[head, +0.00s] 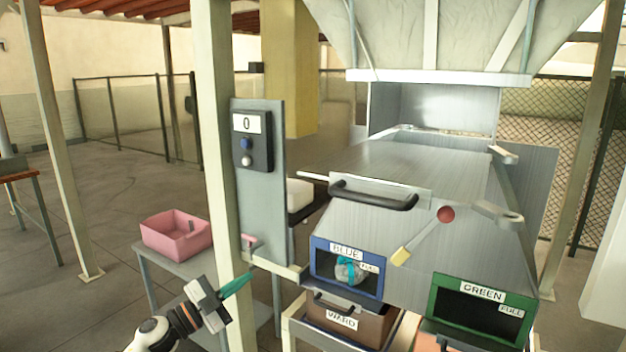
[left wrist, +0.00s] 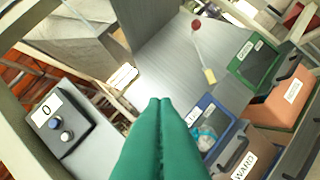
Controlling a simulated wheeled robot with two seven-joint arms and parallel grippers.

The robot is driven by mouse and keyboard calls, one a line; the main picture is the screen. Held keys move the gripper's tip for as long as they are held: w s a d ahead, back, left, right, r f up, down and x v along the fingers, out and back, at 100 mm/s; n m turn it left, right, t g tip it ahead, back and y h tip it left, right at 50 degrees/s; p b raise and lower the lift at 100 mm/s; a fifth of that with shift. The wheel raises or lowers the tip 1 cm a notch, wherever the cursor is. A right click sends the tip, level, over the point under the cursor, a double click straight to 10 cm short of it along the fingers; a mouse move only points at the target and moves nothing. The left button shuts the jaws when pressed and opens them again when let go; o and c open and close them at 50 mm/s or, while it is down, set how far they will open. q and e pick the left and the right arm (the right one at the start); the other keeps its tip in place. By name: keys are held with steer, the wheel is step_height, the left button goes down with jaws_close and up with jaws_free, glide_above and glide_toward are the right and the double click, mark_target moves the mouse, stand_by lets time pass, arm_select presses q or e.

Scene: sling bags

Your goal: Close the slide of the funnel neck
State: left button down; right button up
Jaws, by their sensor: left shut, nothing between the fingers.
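The pale funnel (head: 440,35) hangs at the upper right of the head view, above a grey metal neck (head: 385,105). Below the neck is a broad metal surface (head: 410,160). A black bar handle (head: 372,197) on a pale strip is at its front left edge. I cannot tell how far the slide is out. My left gripper (head: 248,279), with teal fingers, is low and left of the handle, near the post, clear of the handle. In the left wrist view its fingers (left wrist: 160,102) are pressed together and empty. My right gripper is not in view.
A cream post (head: 219,130) and a panel with a counter reading 0 (head: 253,140) stand beside my left gripper. A red-knobbed lever (head: 446,214) sits on the sloped front above the blue (head: 318,268) and green (head: 435,300) framed openings. A pink bin (head: 165,232) stands left.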

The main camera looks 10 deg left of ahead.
arm_select(q)
steer(key=s+d+r+m+g+h+p, duration=0.1)
steer(key=s+d+r+m+g, duration=0.2)
steer(key=r, duration=0.5)
steer(key=s+d+r+m+g+h+p, duration=0.1)
steer(key=s+d+r+m+g, duration=0.2)
steer(key=r+m, duration=0.4)
steer(key=s+d+r+m+g+h+p, duration=0.1)
steer(key=s+r+m+g, duration=0.3)
steer(key=r, duration=0.5)
steer(key=shift+n+t, duration=0.4)
steer(key=shift+t, duration=0.3)
steer(key=p+x, duration=0.1)
steer(key=x, duration=0.2)
steer(key=p+x, duration=0.1)
steer(key=x, duration=0.2)
steer(key=p+x, duration=0.2)
steer(key=x, duration=0.1)
steer(key=shift+s+d+r, duration=0.1)
steer(key=shift+s+d, duration=0.1)
steer(key=shift+d, duration=0.2)
steer(key=w, duration=0.2)
steer(key=w+d+p, duration=0.1)
steer(key=shift+w+f, duration=0.3)
steer(key=shift+w, duration=0.1)
steer(key=shift+w, duration=0.1)
